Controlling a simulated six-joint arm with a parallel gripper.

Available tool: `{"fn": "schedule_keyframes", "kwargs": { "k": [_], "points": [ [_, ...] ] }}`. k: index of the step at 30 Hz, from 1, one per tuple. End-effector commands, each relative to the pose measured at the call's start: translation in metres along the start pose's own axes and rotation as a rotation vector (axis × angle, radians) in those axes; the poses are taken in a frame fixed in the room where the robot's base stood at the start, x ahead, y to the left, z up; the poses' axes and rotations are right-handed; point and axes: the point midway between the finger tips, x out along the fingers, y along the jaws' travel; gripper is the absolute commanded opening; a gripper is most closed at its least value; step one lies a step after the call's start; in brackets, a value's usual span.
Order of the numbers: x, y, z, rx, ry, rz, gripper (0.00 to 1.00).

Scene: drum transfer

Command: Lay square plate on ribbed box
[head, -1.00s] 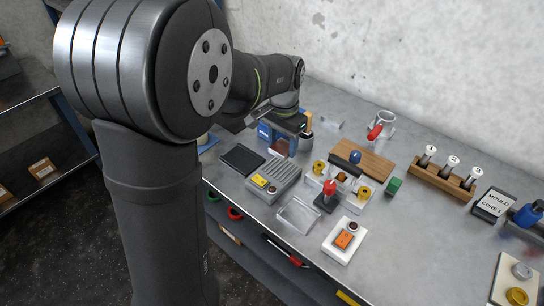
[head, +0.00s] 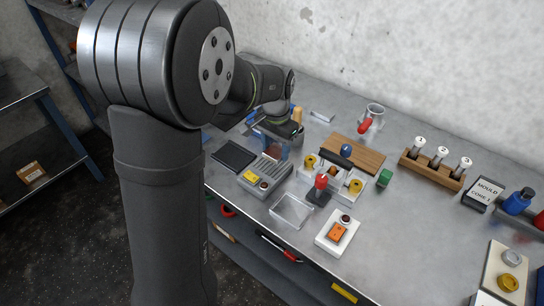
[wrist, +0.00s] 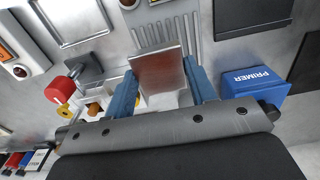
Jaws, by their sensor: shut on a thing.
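My gripper (wrist: 165,88), with blue fingers, is shut on the square plate (wrist: 158,72), a thin reflective plate showing reddish brown. The plate also shows in the head view (head: 276,152), tilted between the fingers just behind the ribbed box. The ribbed box (head: 262,180) is grey, with ribs on its far part and a yellow label and red button at its near end. Its ribs (wrist: 150,36) show beyond the plate's edge in the wrist view. The plate appears held above the bench, apart from the box top; the exact gap cannot be told.
A black pad (head: 233,155) lies left of the box and a clear tray (head: 291,210) in front. A fixture with yellow knobs (head: 354,187) and a red-topped piece (head: 320,182) stand close on the right. A blue PRIMER box (wrist: 254,83) is beside the gripper.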

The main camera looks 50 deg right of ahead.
Motion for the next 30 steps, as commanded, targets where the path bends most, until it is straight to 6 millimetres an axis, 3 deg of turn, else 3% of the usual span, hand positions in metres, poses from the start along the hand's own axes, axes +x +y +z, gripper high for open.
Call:
{"fn": "schedule_keyframes", "kwargs": {
  "k": [3, 8, 15, 27, 28, 30],
  "points": [
    [0.006, -0.012, -0.002, -0.001, 0.001, 0.000, 0.14],
    [0.013, -0.015, -0.002, 0.001, 0.000, 0.000, 0.14],
    [0.046, -0.014, -0.002, 0.001, 0.000, 0.000, 0.14],
    [0.051, -0.014, -0.002, 0.000, 0.001, 0.000, 0.14],
    [0.051, -0.014, -0.002, 0.000, 0.000, 0.000, 0.56],
    [0.051, -0.014, -0.002, 0.000, 0.000, 0.000, 0.70]
  ]
}}
